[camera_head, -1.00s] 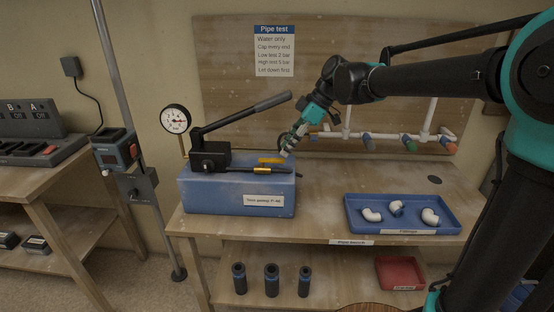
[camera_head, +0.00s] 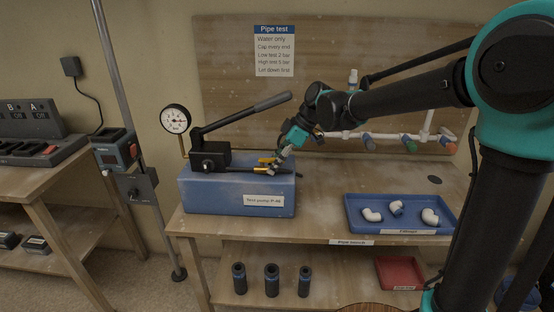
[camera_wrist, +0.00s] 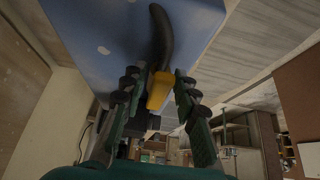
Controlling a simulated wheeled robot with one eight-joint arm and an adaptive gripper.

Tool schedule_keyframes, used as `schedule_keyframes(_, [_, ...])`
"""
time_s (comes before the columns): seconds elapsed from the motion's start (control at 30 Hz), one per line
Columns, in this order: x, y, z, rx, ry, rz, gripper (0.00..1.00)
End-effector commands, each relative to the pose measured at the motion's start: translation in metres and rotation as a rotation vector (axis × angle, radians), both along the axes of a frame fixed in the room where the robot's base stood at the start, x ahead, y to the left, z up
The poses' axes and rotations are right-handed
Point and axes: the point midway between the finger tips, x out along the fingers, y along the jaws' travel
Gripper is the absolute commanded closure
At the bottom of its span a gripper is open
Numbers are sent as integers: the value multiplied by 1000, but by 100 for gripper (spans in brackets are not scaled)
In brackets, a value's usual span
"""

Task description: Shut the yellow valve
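The yellow valve handle (camera_head: 266,160) shows above the brass fitting (camera_head: 262,170) on top of the blue test pump (camera_head: 230,190). My gripper (camera_head: 278,158) is at the right end of the handle. In the wrist view, the yellow handle (camera_wrist: 159,90) points between the two fingers of my gripper (camera_wrist: 156,84). The fingers are apart, with a gap visible beside the handle, so they are open around it. Whether either finger touches it, I cannot tell. The valve body is hidden in the wrist view.
The pump's black lever (camera_head: 245,113) rises left of my gripper, near a pressure gauge (camera_head: 175,118). White pipework with coloured caps (camera_head: 409,143) runs behind my arm. A blue tray (camera_head: 415,230) of white fittings sits at right. The bench front between pump and tray is clear.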

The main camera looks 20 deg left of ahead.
Motion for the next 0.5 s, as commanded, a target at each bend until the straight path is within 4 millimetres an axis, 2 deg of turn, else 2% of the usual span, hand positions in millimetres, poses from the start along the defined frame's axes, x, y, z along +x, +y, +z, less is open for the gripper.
schedule_keyframes(0.03, [0, 0, 0, 0, 0, 0, 80])
schedule_keyframes(0.2, [0, 0, 0, 0, 0, 0, 100])
schedule_keyframes(0.37, [-2, 0, 0, -1, -1, -26, 100])
schedule_keyframes(0.5, [-9, 1, 0, -1, -1, -168, 100])
